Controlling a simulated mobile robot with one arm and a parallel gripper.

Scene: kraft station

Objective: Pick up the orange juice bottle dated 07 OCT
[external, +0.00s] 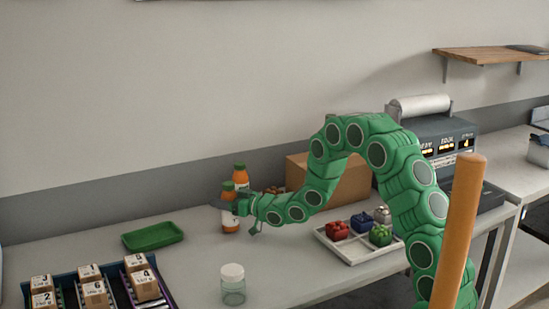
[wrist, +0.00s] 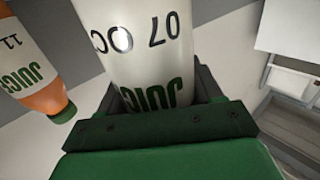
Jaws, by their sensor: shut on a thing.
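An orange juice bottle (external: 229,218) with a green cap stands upright at my gripper (external: 236,206) in the external view. In the wrist view, this juice bottle (wrist: 140,40) has a white label reading "07 OC", with the rest of the date curving out of sight, and green "JUICE" lettering. My gripper (wrist: 157,92) is shut on it, with one finger on each side. Whether its base touches the table cannot be told. A second juice bottle (external: 240,175) stands just behind; the other bottle (wrist: 38,75) also shows in the wrist view, its date beginning "11".
A green tray (external: 153,236) lies to the left, and numbered boxes (external: 95,288) sit in a rack at front left. A clear jar (external: 232,285) stands in front. A cardboard box (external: 350,183) and a white tray (external: 360,256) with small coloured items are at right.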

